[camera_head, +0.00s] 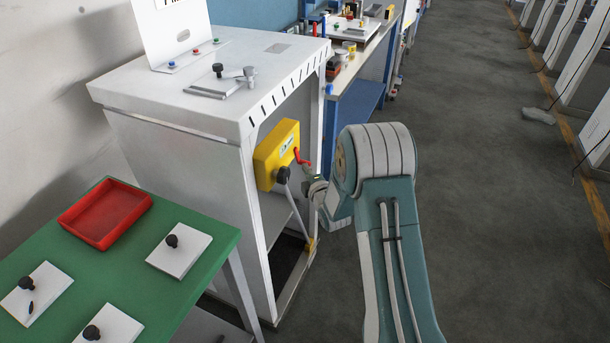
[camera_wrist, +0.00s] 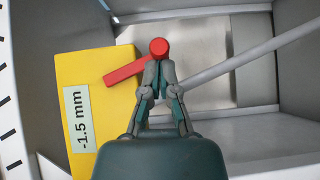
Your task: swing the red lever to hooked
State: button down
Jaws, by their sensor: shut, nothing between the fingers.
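The red lever (camera_head: 299,156) sticks out from the side of a yellow box (camera_head: 272,152) on the white cabinet. In the wrist view the red lever (camera_wrist: 124,72) slants from the yellow box (camera_wrist: 98,66) up to a round red end at the top centre. My gripper (camera_head: 309,173) is beside the lever in the head view. In the wrist view my gripper (camera_wrist: 159,70) has its fingertips together just below the round red end. They look close to it or touching; I cannot tell which. Nothing is seen between the fingers.
A grey rod (camera_wrist: 240,58) runs right from behind the fingers. A black knob (camera_head: 283,174) sits below the yellow box. The white cabinet (camera_head: 200,150) encloses this space. A green table (camera_head: 185,220) with a red tray (camera_head: 77,224) stands left.

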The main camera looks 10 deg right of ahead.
jog(key=n+t, duration=0.1)
jog(key=w+d+n+t+y, duration=0.1)
jog(key=n, duration=0.1)
jog(key=w+n+t, duration=0.1)
jog(key=n+t, duration=0.1)
jog(key=shift+w+d+r+y, duration=0.2)
jog(key=shift+d+y, duration=0.15)
jog(key=shift+y, duration=0.05)
